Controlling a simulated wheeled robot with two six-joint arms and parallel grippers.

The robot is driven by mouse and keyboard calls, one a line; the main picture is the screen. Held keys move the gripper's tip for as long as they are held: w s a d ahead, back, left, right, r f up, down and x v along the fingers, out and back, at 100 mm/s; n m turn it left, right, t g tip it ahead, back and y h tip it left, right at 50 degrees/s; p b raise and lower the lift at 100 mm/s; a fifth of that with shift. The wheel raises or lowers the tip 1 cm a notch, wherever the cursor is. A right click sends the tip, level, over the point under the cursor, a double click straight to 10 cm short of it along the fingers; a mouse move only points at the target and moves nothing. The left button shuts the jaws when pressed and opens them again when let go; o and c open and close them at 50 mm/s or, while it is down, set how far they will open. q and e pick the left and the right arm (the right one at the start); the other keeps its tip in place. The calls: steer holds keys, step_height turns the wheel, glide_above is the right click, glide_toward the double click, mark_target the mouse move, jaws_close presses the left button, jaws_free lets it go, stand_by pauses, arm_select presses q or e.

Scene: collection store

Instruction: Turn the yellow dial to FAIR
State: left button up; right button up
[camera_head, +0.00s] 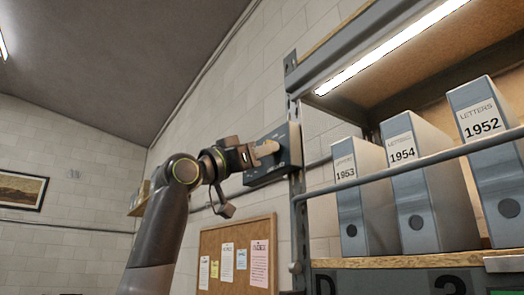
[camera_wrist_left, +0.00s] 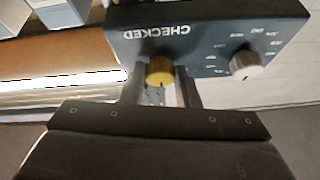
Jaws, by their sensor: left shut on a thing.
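The yellow dial (camera_wrist_left: 160,68) is on the front of a dark box (camera_wrist_left: 210,22), which reads CHECKED upside down in the left wrist view. In that view the fingers of my left gripper (camera_wrist_left: 165,82) are on both sides of the dial, shut on it. The dial's pointer and the word FAIR cannot be made out. In the head view the box (camera_head: 291,150) is on the wall beside the shelf post, with my left gripper (camera_head: 250,155) at its face. My right gripper is not in view.
A shelf (camera_head: 400,262) with grey binders stands at the right in the head view. A cork board (camera_head: 212,238) with papers hangs below the box.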

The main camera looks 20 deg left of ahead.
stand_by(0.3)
arm_select(q)
steer(key=o, duration=1)
steer(key=shift+c, duration=0.2)
steer(key=shift+a, duration=0.1)
steer(key=b+v, duration=1)
steer(key=v, duration=0.7)
steer(key=shift+f, duration=0.2)
steer(key=shift+w+a+f, duration=0.1)
